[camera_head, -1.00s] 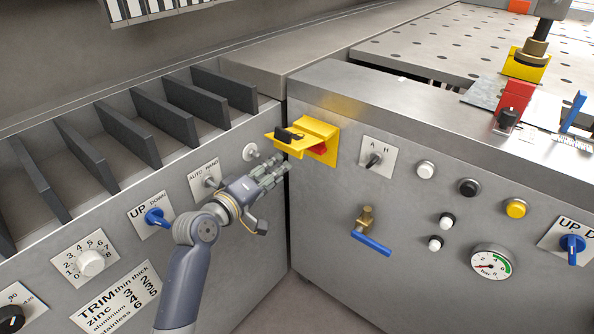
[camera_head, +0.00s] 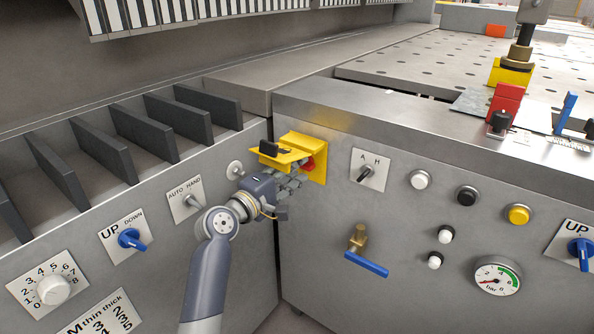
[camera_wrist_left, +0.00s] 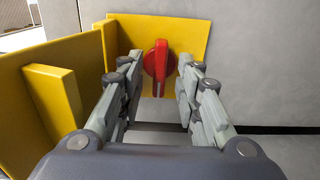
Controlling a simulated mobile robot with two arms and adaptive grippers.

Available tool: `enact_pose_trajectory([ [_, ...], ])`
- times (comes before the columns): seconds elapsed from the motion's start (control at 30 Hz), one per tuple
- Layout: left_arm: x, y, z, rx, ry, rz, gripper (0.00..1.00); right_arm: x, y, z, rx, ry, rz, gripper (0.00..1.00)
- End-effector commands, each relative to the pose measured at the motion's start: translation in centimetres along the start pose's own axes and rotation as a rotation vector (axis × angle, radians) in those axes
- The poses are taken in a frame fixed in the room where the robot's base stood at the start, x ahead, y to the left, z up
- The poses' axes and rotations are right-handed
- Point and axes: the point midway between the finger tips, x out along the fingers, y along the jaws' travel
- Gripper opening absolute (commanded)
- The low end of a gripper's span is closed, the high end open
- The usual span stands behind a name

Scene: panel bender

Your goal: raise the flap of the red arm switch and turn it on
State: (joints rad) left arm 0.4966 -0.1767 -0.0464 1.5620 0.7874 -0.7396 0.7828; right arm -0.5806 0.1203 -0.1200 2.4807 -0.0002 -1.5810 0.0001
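The red switch (camera_head: 308,163) sits on a yellow plate (camera_head: 317,144) on the grey machine front. In the left wrist view the red knob (camera_wrist_left: 158,60) has its grip ridge upright. The yellow flap (camera_head: 276,156) stands out from the plate, swung away from the knob; in the left wrist view it fills the left side (camera_wrist_left: 40,95). My left gripper (camera_head: 291,181) is just below the flap, in front of the switch. Its fingers are spread and empty, with the knob between the fingertips in the left wrist view (camera_wrist_left: 158,75); contact cannot be told. My right gripper is out of view.
An A/H selector (camera_head: 367,171) is right of the switch, and a brass valve with a blue handle (camera_head: 366,262) is below. An AUTO/HAND toggle (camera_head: 189,201) and a blue UP/DOWN knob (camera_head: 130,239) are to the left.

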Motion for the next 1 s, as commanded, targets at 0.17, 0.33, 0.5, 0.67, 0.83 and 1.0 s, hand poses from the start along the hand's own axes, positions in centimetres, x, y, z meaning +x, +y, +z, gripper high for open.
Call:
enact_pose_trajectory([
  [0.17,1.5,-0.1,0.0,0.000,0.000,-0.001,0.32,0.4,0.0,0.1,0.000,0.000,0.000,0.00],
  [0.33,1.8,0.0,0.0,0.001,0.000,0.000,0.32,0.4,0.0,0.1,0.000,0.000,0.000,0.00],
  [0.5,1.8,0.0,0.0,0.001,0.000,-0.001,0.32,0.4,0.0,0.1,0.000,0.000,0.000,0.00],
  [0.67,1.8,0.0,0.0,0.001,0.000,-0.001,0.00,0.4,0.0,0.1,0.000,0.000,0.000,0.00],
  [0.83,1.8,0.0,0.0,0.001,0.001,-0.001,0.00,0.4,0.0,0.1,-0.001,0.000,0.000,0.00],
  [1.0,1.8,-0.1,-0.1,0.012,0.001,-0.002,0.00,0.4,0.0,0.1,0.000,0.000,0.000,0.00],
])
